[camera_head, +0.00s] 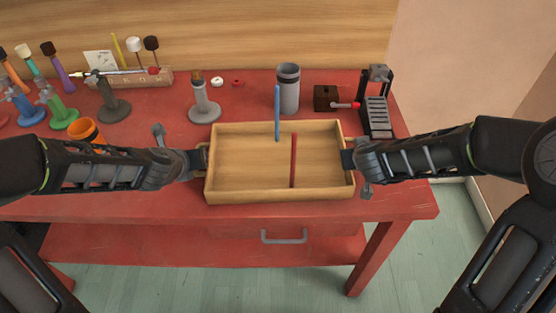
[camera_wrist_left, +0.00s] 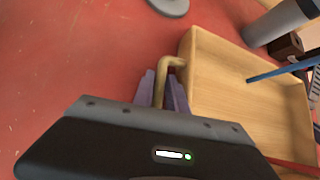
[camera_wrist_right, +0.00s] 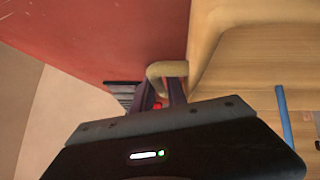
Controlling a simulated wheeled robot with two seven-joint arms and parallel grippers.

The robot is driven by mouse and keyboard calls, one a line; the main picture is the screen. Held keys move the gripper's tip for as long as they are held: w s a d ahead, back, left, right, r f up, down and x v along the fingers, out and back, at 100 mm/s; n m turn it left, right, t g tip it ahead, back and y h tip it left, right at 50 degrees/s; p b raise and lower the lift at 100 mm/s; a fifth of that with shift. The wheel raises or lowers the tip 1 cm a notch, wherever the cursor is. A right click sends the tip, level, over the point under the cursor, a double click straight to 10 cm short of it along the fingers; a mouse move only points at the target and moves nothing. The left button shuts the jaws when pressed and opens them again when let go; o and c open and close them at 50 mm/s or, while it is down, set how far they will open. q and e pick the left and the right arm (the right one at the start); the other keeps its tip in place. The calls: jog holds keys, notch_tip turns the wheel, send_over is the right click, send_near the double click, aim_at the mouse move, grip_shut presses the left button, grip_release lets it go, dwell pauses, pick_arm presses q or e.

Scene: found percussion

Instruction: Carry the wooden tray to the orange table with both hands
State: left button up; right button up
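The wooden tray (camera_head: 240,182) is a shallow light-wood box with a handle at each end, at the front of the red table (camera_head: 110,207). I cannot tell whether it touches the table. A blue stick (camera_head: 277,113) and a red stick (camera_head: 293,160) are in it; the blue one overlaps the back rim. My left gripper (camera_wrist_left: 163,84) has its fingers closely around the left handle (camera_wrist_left: 172,62). My right gripper (camera_wrist_right: 160,95) has its fingers closely around the right handle (camera_wrist_right: 165,68); finger contact is partly hidden. No orange table is in view.
Behind the tray stand a grey cylinder (camera_head: 288,92), a dark box (camera_head: 326,99), a black metal rack (camera_head: 376,112) and a grey stand (camera_head: 204,105). An orange cup (camera_head: 86,131) is near my left arm. Green floor (camera_head: 440,250) is open at the right.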

pick_arm(q)
jog(key=shift+c, duration=0.5)
pick_arm(e)
jog(key=shift+c, duration=0.5)
pick_arm(q)
grip_shut()
pick_arm(e)
grip_shut()
